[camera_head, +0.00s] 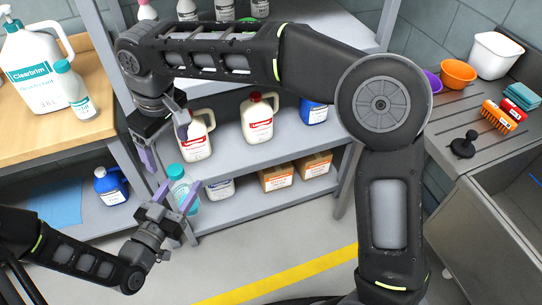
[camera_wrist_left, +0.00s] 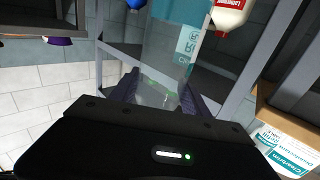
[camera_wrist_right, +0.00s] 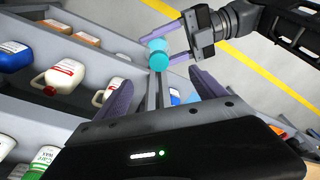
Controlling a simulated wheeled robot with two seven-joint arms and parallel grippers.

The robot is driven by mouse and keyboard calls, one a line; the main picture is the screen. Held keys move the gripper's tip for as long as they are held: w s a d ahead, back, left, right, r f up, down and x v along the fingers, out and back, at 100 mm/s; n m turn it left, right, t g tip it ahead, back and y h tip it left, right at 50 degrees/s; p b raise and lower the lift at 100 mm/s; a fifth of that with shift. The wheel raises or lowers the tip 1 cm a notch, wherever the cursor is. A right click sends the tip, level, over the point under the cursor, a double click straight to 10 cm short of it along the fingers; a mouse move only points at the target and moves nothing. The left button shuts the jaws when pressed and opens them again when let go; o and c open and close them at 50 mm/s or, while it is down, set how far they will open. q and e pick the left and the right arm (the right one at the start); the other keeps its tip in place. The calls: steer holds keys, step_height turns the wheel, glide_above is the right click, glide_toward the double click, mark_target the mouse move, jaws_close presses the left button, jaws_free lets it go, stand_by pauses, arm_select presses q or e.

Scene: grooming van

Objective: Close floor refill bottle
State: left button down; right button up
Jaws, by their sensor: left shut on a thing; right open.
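A clear bottle with a teal label and a teal top (camera_head: 177,173) is held near the front of the lower shelf. In the left wrist view its see-through body (camera_wrist_left: 163,60) rises between the fingers. My left gripper (camera_head: 176,196) is shut on this bottle from below. My right gripper (camera_head: 165,142) is open and empty, above and slightly left of the bottle. In the right wrist view the round teal top (camera_wrist_right: 158,56) lies beyond the open fingers, apart from them. I cannot tell whether the cap is fully seated.
The shelf unit (camera_head: 240,160) behind holds red-labelled white jugs (camera_head: 258,118), a blue jug and cardboard boxes (camera_head: 276,177). A wooden counter (camera_head: 90,128) with a Clearbrim jug (camera_head: 38,70) is at left. A sink (camera_head: 500,200) is at right. The floor in front is clear.

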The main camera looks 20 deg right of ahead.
steer(key=shift+w+d+f+m, duration=0.4)
steer(key=shift+w+f+m, duration=0.05)
steer(key=shift+f+m, duration=0.15)
steer(key=shift+w+d+f+m, duration=0.35)
steer(key=shift+w+f+m, duration=0.1)
steer(key=shift+f+m, duration=0.15)
steer(key=w+d+f+m+h, duration=0.1)
steer(key=d+f+m, duration=0.3)
steer(key=d, duration=0.7)
steer(key=d+f+m, duration=0.2)
steer(key=d+f, duration=0.3)
steer(key=d, duration=0.7)
arm_select(q)
step_height(320, 180, down, 5)
steer(key=b, duration=0.5)
arm_select(e)
step_height(320, 180, down, 6)
steer(key=shift+a+r, duration=0.1)
steer(key=shift+r, duration=0.1)
